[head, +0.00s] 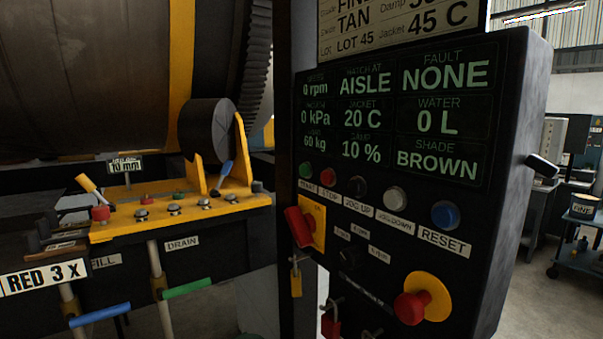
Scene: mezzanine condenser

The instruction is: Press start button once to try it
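The green start button (305,170) is the leftmost in a row on a dark control panel (515,110). A label below it (307,185) is partly legible. To its right are a red stop button (329,175), a black button (357,186), a pale grey button (395,197) and a blue reset button (445,214). The display above (395,110) reads 0 rpm, 0 kPa, 20 C, 0 L and fault NONE. Neither of my grippers is in view, and nothing covers the start button.
A red rotary handle on a yellow plate (318,222) sits below the start button. A red mushroom button (411,307) is at lower right. A yellow padlock (296,282) hangs at the panel's left. A yellow shelf with valves (230,208) and a large drum (80,70) stand left.

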